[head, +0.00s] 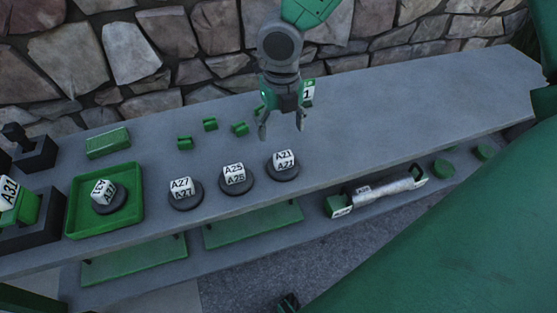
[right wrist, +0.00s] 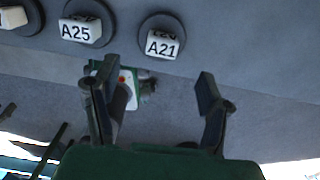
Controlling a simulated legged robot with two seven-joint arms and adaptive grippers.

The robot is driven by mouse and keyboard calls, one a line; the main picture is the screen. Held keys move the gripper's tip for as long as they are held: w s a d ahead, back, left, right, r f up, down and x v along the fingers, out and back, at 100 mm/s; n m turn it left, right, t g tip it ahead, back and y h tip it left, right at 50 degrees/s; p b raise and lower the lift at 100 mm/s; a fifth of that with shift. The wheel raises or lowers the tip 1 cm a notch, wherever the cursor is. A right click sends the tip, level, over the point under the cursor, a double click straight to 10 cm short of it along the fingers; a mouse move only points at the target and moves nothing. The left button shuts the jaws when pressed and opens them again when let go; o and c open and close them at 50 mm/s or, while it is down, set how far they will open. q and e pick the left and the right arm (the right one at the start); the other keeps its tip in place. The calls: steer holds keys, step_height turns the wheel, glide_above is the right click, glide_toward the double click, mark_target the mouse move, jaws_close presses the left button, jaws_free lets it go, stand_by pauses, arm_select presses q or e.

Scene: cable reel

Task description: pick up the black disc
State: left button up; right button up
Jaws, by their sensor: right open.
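Several black discs, each topped by a white labelled cube, are in the head view. The A21 disc (head: 284,176), the A25 disc (head: 237,189) and the A27 disc (head: 186,206) stand in a row on the grey bench. Another black disc (head: 108,210) lies inside the green tray (head: 137,222). My right gripper (head: 282,127) is open and empty, behind the A21 disc in the head view. In the right wrist view, its spread fingers (right wrist: 155,105) are apart from the A21 disc (right wrist: 165,18) and A25 disc (right wrist: 108,24). My left gripper is not identifiable.
The grey bench (head: 410,105) is clear to the right. Small green pieces (head: 210,124) and a green block (head: 108,143) lie toward the back. A stone wall (head: 150,45) stands behind. A grey cylinder with green ends (head: 385,189) lies on a lower level in front.

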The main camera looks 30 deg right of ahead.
mark_target(284, 155)
steer(key=f, duration=0.4)
steer(key=shift+d+f, duration=0.15)
steer(key=shift+d, duration=0.1)
steer(key=shift+s+d+f+b, duration=0.1)
steer(key=shift+d+f+b, duration=0.05)
steer(key=shift+f+b, duration=0.3)
steer(key=f, duration=0.3)
steer(key=shift+s+a+f+b, duration=0.2)
steer(key=shift+f+b, duration=0.15)
steer(key=shift+f, duration=0.05)
steer(key=shift+a+f, duration=0.1)
steer(key=shift+f, duration=0.25)
steer(key=c, duration=1.5)
